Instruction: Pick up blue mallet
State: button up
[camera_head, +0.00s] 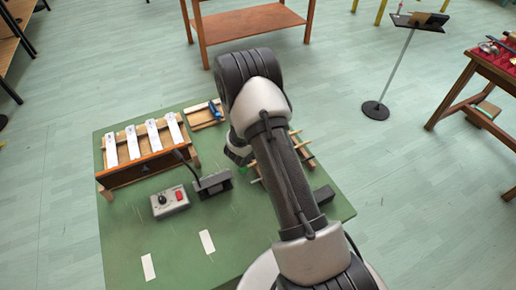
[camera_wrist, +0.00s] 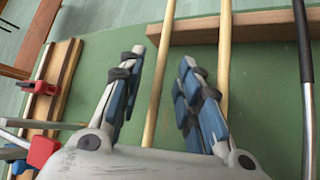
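I cannot pick out a blue mallet head for certain. In the wrist view my gripper (camera_wrist: 163,60) points down at the mallet rack, with its fingers apart and nothing held. One pale wooden stick (camera_wrist: 152,112) runs between the fingers. A second wooden stick (camera_wrist: 224,50) passes behind the right finger, and a dark stick (camera_wrist: 305,90) lies farther right. The sticks cross a wooden rack bar (camera_wrist: 270,26). Their heads are out of the wrist view.
A small wooden tray (camera_head: 194,119) holds a blue item (camera_head: 214,110). A wooden frame with white bars (camera_head: 133,143), a grey control box (camera_head: 169,203) and a black stand (camera_head: 212,185) share the green tabletop (camera_head: 180,255). Red (camera_wrist: 44,88) and blue parts (camera_wrist: 18,143) lie left of my gripper.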

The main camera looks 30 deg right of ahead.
jog(key=shift+c, duration=0.2)
grip_shut()
dwell(0.4)
